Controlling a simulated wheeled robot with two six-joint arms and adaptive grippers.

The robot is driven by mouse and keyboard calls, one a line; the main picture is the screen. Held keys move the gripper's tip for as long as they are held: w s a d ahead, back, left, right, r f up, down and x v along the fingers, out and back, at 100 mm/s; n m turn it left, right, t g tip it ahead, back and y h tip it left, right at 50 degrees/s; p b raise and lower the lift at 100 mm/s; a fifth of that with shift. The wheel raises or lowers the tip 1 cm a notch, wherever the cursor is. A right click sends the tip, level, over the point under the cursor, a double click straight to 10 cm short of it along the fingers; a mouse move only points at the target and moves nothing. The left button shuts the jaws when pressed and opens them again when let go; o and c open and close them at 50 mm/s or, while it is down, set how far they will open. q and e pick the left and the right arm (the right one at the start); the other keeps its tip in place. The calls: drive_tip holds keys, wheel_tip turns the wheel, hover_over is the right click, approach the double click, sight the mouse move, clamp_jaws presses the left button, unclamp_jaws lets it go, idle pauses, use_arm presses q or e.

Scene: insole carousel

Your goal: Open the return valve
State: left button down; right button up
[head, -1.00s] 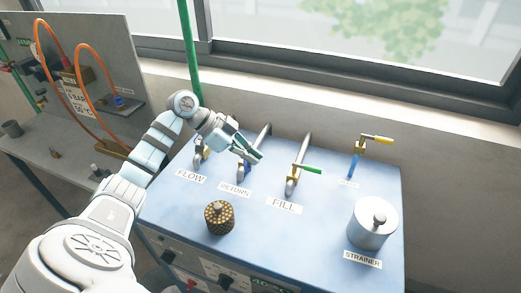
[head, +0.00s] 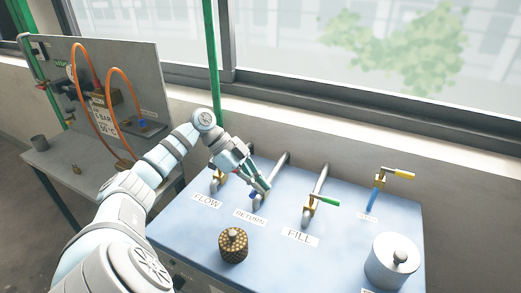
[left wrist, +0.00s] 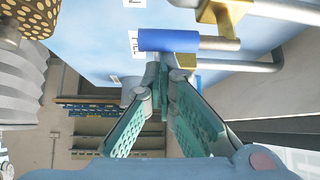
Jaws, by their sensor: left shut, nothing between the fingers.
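The return valve (head: 257,200) stands on the blue bench top above the RETURN label (head: 250,217), between the FLOW and FILL valves. My left gripper (head: 266,190) is right at it and hides much of it. In the left wrist view, a blue lever handle (left wrist: 168,40) lies crosswise just beyond the fingertips, with a brass valve body (left wrist: 222,14) and a grey pipe (left wrist: 282,10). My left gripper (left wrist: 164,62) is shut with nothing between its fingers. The tips look close to the handle; I cannot tell if they touch. My right gripper is not in view.
The FILL valve (head: 311,206) with a green handle is to the right. The window wall is behind.

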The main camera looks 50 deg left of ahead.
use_arm(q)
wheel_tip(320, 180, up, 8)
drive_tip(key=s+a+p, duration=0.1)
drive_tip(key=a, duration=0.1)
drive_tip(key=shift+a, duration=0.4)
drive_tip(key=shift+d, duration=0.1)
